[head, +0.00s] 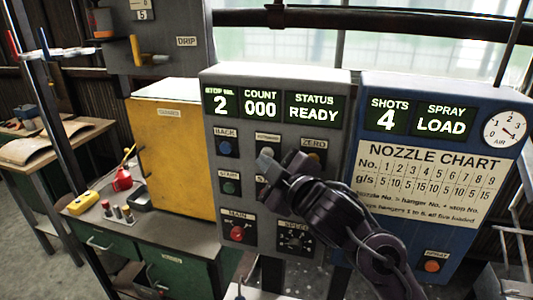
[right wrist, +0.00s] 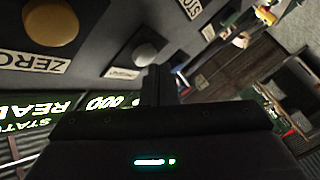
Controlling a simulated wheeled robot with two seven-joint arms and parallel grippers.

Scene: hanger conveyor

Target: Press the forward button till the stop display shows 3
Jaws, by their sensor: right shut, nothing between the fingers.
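The grey control panel (head: 270,80) faces me. Its stop display (head: 221,104) reads 2. A pale round button, which appears to be the forward button (head: 267,152), sits between the blue back button (head: 225,147) and the zero button (head: 313,158); its label is too small to read. My right gripper (head: 270,168) is shut and empty, just in front of and below the pale button, partly covering it. In the right wrist view, the pale button (right wrist: 146,54) shows beside my finger (right wrist: 158,85); I cannot tell whether they touch. My left gripper is out of view.
The count display (head: 260,108) reads 000 and the status display (head: 313,112) reads READY. A green start button (head: 230,187), red main switch (head: 237,232) and speed knob (head: 294,240) lie below. A blue panel (head: 445,240) stands right, a yellow cabinet (head: 175,155) left.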

